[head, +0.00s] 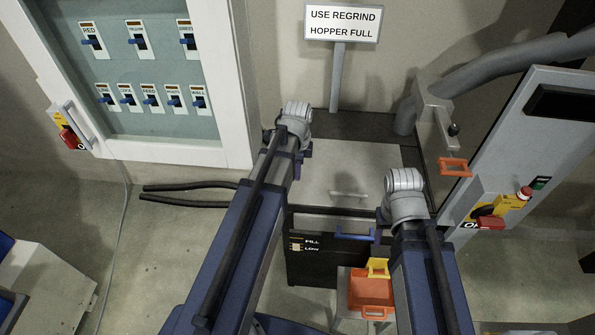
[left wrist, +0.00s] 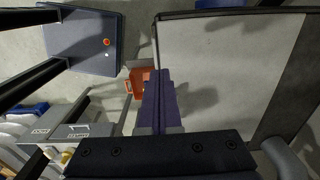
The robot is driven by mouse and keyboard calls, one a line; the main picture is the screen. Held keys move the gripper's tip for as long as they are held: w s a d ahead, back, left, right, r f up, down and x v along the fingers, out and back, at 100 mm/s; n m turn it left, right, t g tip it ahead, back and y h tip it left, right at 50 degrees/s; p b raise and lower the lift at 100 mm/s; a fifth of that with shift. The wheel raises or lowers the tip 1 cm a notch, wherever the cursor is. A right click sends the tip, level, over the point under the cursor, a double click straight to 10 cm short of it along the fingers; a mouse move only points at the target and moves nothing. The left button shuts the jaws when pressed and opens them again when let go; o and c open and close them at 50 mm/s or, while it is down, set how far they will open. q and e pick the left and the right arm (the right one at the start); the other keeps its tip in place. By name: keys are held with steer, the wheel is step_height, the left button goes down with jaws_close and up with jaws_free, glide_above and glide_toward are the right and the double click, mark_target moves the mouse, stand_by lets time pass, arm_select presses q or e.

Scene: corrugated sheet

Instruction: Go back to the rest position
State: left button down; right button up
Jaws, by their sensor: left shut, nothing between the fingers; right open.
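My left gripper (head: 298,168) is mostly behind its own wrist in the head view, above the left part of the grey hopper lid (head: 345,170). In the left wrist view its purple fingers (left wrist: 157,76) are together with nothing between them. My right gripper (head: 378,236) barely shows below its wrist, by the hopper front; its fingers are largely hidden and I see nothing held. Both arms reach forward over the hopper area.
A sign (head: 342,23) is behind. A switch cabinet (head: 245,110) is left, a grey panel (head: 525,135) right.

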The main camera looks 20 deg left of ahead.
stand_by(0.3)
arm_select(q)
steer(key=s+d+f+n+b, duration=0.3)
steer(key=s+d+n+b, duration=0.1)
steer(key=d, duration=0.5)
steer(key=s+d+f+n+y+b, duration=0.1)
steer(key=s+d+f+n+b, duration=0.3)
steer(key=s+d+n, duration=0.3)
steer(key=shift+s+d+f, duration=0.3)
steer(key=shift+s+d, duration=0.5)
steer(key=shift+d, duration=0.05)
